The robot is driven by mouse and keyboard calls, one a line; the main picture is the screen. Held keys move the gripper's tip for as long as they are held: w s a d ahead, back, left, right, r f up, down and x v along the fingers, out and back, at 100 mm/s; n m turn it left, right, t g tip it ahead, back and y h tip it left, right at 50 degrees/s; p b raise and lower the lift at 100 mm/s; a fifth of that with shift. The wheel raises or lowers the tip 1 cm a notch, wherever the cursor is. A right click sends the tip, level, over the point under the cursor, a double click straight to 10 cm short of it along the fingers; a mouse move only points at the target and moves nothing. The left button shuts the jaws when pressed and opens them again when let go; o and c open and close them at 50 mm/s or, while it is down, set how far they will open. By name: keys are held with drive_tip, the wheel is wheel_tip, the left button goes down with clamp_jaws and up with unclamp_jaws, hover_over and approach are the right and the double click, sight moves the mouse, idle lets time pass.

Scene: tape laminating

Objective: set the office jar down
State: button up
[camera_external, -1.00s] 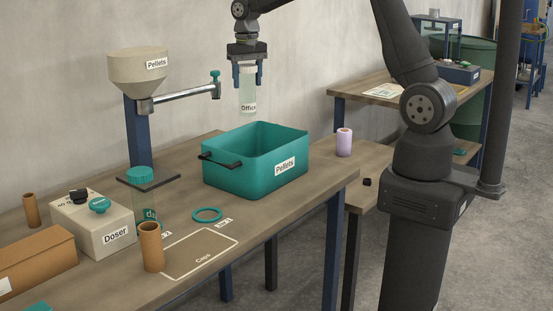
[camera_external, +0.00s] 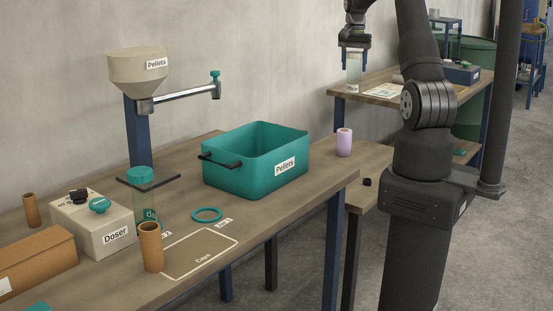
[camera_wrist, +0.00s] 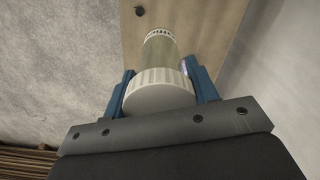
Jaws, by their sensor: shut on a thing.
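The office jar (camera_external: 353,71) is a clear jar with a white lid and a label near its bottom. My gripper (camera_external: 355,55) is shut on it at the lid, and the jar hangs upright below the fingers. In the external view the jar appears in front of the left end of the back table (camera_external: 408,94); I cannot tell whether it touches the top. In the wrist view the jar (camera_wrist: 160,50) points away from me, with its white lid between the blue fingers of my gripper (camera_wrist: 163,85).
A white sheet (camera_external: 384,90) lies on the back table, and a dark blue device (camera_external: 462,74) stands further right. The teal Pellets bin (camera_external: 240,170) is on the front bench. A lilac roll (camera_external: 344,142) stands on the lower table.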

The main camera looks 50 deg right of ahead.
drive_tip(key=s+d+m, duration=0.2)
drive_tip(key=s+d, duration=0.5)
wheel_tip(320, 180, down, 21)
drive_tip(key=w+a+f, duration=0.4)
drive_tip(key=w+f, duration=0.7)
drive_tip(key=shift+w+f, duration=0.3)
drive_tip(key=shift+f, duration=0.05)
drive_tip(key=shift+f, duration=0.2)
drive_tip(key=o, duration=1)
drive_tip(key=shift+r, duration=0.15)
